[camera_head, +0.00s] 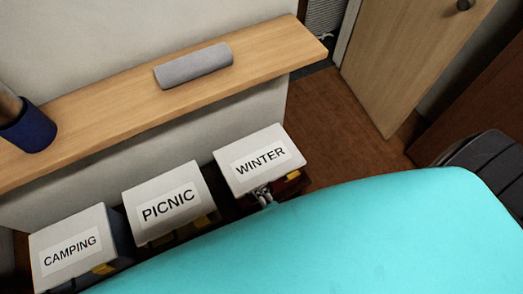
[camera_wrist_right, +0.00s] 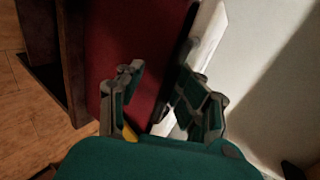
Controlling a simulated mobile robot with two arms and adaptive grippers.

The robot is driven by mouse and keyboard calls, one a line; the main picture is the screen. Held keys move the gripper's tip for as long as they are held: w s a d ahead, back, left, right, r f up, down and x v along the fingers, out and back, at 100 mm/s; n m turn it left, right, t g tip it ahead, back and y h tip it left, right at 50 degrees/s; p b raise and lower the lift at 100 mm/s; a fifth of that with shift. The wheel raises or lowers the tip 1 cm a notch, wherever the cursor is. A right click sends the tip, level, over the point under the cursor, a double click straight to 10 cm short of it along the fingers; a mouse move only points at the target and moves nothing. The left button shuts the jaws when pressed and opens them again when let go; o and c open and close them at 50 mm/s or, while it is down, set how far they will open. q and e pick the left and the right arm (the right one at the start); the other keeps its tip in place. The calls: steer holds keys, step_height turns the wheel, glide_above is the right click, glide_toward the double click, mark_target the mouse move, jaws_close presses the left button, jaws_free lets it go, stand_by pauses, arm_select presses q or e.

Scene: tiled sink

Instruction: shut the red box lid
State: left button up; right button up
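The red box (camera_head: 291,186) stands at the right end of a row of boxes, under a white lid (camera_head: 259,143) labelled WINTER. Its lid looks nearly level in the head view; I cannot tell whether it is fully closed. My right gripper (camera_head: 264,196) is at the front edge of this box, just below the lid's edge. In the right wrist view, the gripper (camera_wrist_right: 160,82) has its fingers apart with nothing clearly held, with the red wall (camera_wrist_right: 118,45) and the white lid (camera_wrist_right: 207,35) close beyond them. A yellow latch (camera_wrist_right: 130,133) shows beside one finger. My left gripper is not in view.
The PICNIC box (camera_head: 150,185) and the CAMPING box (camera_head: 90,232) stand to the left. A wooden shelf (camera_head: 120,112) runs above and behind, holding a grey roll (camera_head: 194,65) and a blue cup (camera_head: 30,130). Wooden floor (camera_head: 335,140) is clear to the right.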

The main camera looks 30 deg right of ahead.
steer(key=shift+w+r, duration=0.1)
stand_by(0.4)
steer(key=p+v, duration=0.5)
steer(key=v, duration=0.4)
stand_by(0.6)
stand_by(0.4)
